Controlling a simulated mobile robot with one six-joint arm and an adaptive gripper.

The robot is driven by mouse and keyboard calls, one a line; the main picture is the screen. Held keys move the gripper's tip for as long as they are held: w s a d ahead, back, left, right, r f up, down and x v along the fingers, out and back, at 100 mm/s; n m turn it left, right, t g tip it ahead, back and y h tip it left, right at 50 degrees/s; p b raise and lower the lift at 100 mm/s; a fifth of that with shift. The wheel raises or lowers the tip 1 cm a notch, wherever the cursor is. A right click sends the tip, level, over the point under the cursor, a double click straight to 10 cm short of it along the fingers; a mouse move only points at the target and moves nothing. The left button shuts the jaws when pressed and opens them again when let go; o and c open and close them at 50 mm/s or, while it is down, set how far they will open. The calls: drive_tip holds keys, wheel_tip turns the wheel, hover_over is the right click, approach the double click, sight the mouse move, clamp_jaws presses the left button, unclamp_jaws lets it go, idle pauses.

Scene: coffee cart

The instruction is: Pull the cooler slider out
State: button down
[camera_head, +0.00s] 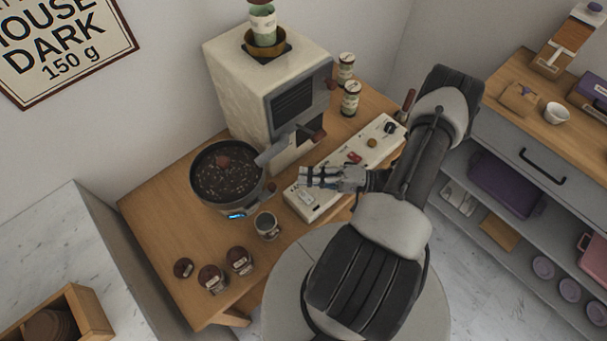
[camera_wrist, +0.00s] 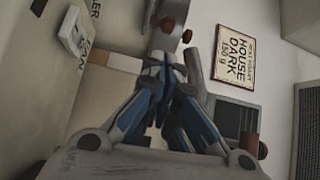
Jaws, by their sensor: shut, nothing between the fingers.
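In the head view a long white control panel (camera_head: 333,190) lies along the table in front of the roaster. My gripper (camera_head: 303,178) is over the near left end of this panel, close to the cooling pan (camera_head: 205,195) of dark beans. The gripper is shut and empty; its blue-grey fingers (camera_wrist: 165,62) come together in the wrist view. A cream surface with part of a label ending in "LER" shows at upper left there, with a small white lettered block (camera_wrist: 73,36) on it. I cannot tell for sure which part is the cooler slider, or whether the gripper touches anything.
The cream roaster (camera_head: 235,85) stands behind the panel. A metal cup (camera_head: 267,226) and several dark-lidded jars (camera_head: 239,260) stand on the wooden table (camera_head: 160,225). Two green-white canisters (camera_head: 350,98) are behind. Grey shelving (camera_head: 545,135) is at right.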

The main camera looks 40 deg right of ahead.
drive_tip(key=x, duration=0.7)
drive_tip(key=shift+w+a+b, duration=0.25)
drive_tip(key=shift+a+b, duration=0.05)
drive_tip(key=shift+b, duration=0.15)
